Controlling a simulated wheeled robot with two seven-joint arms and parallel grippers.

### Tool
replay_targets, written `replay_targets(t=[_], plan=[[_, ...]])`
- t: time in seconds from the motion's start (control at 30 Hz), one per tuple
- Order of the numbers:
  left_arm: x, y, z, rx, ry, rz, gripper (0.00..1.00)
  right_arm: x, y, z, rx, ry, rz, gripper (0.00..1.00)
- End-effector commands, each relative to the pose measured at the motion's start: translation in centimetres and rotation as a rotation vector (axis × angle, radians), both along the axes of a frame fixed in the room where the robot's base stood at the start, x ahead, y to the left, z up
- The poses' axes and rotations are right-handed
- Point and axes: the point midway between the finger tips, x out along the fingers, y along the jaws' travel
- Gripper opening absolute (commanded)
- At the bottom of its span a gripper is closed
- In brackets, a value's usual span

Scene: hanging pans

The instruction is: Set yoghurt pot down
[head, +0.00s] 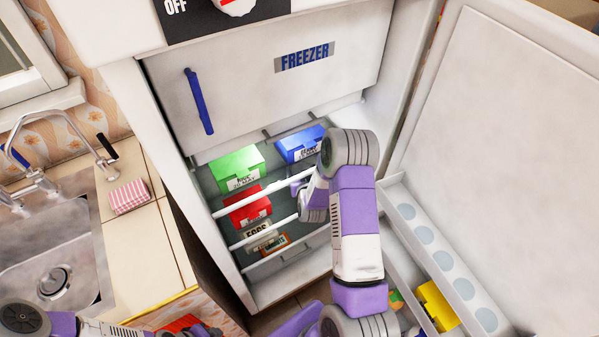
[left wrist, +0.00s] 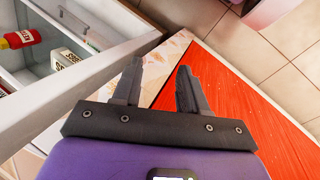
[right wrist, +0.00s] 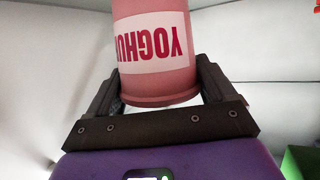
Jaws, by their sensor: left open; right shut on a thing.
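The pink yoghurt pot (right wrist: 152,85) with a white label fills the upper middle of the right wrist view, its lettering upside down there. My right gripper (right wrist: 155,78) is shut on it, one finger on each side. In the head view my right arm reaches into the open fridge (head: 236,268) below the freezer door. The arm hides the pot there, and I cannot tell whether the pot touches a shelf. My left gripper (left wrist: 160,80) is open and empty, outside the fridge above a red surface (left wrist: 245,90).
The sink (head: 55,265) is at left.

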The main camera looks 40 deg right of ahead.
Motion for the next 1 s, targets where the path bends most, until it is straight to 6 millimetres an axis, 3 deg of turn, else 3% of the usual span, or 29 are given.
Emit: replay_targets(t=[0.2, 0.33, 0.57, 0.77, 0.8, 0.9, 1.0], plan=[[0.0, 0.0, -0.4, 0.000, 0.000, 0.000, 0.43, 2.8, -1.5, 0.0, -0.002, -0.001, 0.000, 0.30], [0.0, 0.0, -0.6, 0.000, 0.000, 0.000, 0.43, 3.1, -1.7, -0.5, -0.001, 0.000, 0.000, 0.30], [0.0, 0.0, -1.7, 0.000, 0.000, 0.000, 0.43, 3.0, -1.7, -3.5, 0.000, 0.001, 0.000, 0.30], [0.0, 0.0, -1.5, 0.000, 0.000, 0.000, 0.43, 3.0, -1.6, -3.5, 0.000, 0.001, 0.000, 0.30], [0.0, 0.0, -1.5, 0.000, 0.000, 0.000, 0.43, 3.0, -1.6, -3.6, 0.002, 0.004, 0.000, 0.88], [0.0, 0.0, -1.5, 0.000, 0.000, 0.000, 0.43, 2.9, -1.6, -3.6, 0.001, 0.003, 0.000, 1.00], [0.0, 0.0, -1.5, 0.000, 0.000, 0.000, 0.43, 3.0, -1.6, -3.6, 0.001, 0.003, 0.000, 1.00]])
